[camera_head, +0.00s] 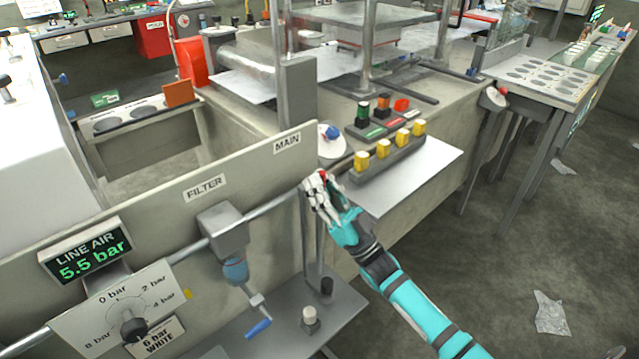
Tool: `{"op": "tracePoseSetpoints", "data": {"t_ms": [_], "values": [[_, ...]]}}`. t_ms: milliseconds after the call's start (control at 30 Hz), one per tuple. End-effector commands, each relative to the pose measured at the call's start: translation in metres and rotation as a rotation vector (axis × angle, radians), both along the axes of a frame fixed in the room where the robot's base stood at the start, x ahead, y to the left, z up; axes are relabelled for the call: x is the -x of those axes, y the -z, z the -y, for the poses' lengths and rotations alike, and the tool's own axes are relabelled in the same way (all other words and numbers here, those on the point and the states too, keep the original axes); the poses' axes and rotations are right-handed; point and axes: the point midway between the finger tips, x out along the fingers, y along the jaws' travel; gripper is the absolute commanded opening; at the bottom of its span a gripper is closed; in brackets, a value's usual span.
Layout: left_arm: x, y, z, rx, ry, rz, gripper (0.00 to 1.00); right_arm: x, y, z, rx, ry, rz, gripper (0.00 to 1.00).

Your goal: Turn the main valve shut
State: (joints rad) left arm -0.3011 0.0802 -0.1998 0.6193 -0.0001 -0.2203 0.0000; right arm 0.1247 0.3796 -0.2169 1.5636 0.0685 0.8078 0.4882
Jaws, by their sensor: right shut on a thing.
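The MAIN label (287,143) is on the grey panel, above the right end of a horizontal pipe (275,206). The main valve (324,175) sits at that pipe end; only a small bit of its red handle shows. My right gripper (316,190), with white fingers on a teal arm, is shut on the valve handle. The fingers hide most of the valve, so I cannot tell how its handle is turned. My left gripper is not in view.
Left along the pipe are a filter unit (224,232), a regulator dial (132,327) and a display (86,249) reading 5.5 bar. A blue-handled lever (258,328) hangs below. A row of yellow-capped parts (390,149) stands behind my gripper. Open floor lies right.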

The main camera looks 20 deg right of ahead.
Motion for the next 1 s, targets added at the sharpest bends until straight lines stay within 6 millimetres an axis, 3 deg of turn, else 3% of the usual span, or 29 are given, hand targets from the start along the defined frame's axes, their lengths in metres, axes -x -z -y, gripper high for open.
{"op": "tracePoseSetpoints", "data": {"t_ms": [367, 400, 567, 833, 1000], "values": [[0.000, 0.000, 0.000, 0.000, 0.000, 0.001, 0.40, 0.000, 0.003, 0.000, -0.007, -0.002, -0.009, 0.00], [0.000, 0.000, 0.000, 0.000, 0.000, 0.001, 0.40, 0.000, 0.003, 0.001, -0.006, -0.001, -0.009, 0.17], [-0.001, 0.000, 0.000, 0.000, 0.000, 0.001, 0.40, 0.000, 0.002, 0.001, -0.006, -0.001, -0.006, 0.38], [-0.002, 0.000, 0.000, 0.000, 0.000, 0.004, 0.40, 0.000, 0.001, 0.001, -0.005, 0.000, -0.003, 0.38], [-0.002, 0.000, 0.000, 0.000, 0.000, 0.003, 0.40, 0.009, 0.013, 0.007, -0.004, 0.001, -0.006, 0.38]]}}
